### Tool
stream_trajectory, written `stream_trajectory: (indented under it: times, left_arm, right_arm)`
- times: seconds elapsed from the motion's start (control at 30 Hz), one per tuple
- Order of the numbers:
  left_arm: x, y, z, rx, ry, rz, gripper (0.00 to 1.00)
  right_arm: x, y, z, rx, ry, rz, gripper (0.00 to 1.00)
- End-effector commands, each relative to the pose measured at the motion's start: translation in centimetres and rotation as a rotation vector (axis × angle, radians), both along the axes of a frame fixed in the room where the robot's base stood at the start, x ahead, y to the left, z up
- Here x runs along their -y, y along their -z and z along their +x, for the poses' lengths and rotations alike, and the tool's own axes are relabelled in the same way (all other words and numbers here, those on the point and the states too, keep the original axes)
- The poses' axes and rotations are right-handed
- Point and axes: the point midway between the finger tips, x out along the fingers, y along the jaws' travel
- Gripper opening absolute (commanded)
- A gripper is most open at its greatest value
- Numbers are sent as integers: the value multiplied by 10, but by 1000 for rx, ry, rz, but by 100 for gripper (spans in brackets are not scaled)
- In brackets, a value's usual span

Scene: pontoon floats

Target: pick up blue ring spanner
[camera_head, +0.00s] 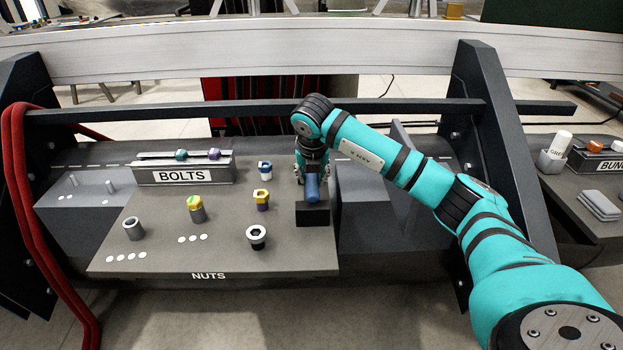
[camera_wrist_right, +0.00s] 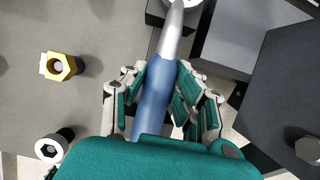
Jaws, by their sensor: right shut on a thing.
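The blue ring spanner (camera_wrist_right: 152,105) has a blue handle and a silver shaft that runs up to a ring end at the top edge of the right wrist view. In the head view its blue handle (camera_head: 312,187) shows just below my right gripper (camera_head: 311,172), over a black block (camera_head: 312,213). My right gripper (camera_wrist_right: 165,95) is shut on the blue handle, with fingers on both sides of it. I cannot tell whether the spanner still touches the block. My left gripper is not in view.
Left of my gripper, several nuts stand on the grey board, among them a yellow one (camera_head: 261,195) and a white one (camera_head: 257,233). The BOLTS rack (camera_head: 182,176) stands at the back left. Dark uprights and a long rail (camera_head: 250,108) frame the bench.

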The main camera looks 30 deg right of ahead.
Motion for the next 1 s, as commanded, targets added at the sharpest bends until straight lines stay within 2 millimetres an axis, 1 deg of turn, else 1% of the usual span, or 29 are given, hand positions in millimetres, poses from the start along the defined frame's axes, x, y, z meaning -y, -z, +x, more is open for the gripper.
stream_trajectory:
  times: [0.03,0.17,0.2,0.27,0.6,0.7,0.83,1.0]
  left_arm:
    - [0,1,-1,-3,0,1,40]
    - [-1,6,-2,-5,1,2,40]
    - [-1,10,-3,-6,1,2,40]
    - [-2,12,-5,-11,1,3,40]
    - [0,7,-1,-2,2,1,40]
    - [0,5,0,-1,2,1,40]
    - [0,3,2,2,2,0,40]
    - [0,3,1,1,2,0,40]
  right_arm:
    - [0,-9,1,7,-1,0,0]
    - [0,-27,1,6,-1,1,0]
    - [-3,-25,-5,3,-4,0,0]
    - [-9,-25,-16,2,-4,-2,0]
    - [-54,-34,-94,4,-6,-1,0]
    - [-64,-35,-112,3,-4,0,0]
    - [-74,-38,-128,4,-2,1,0]
    - [-79,-38,-138,3,0,1,0]
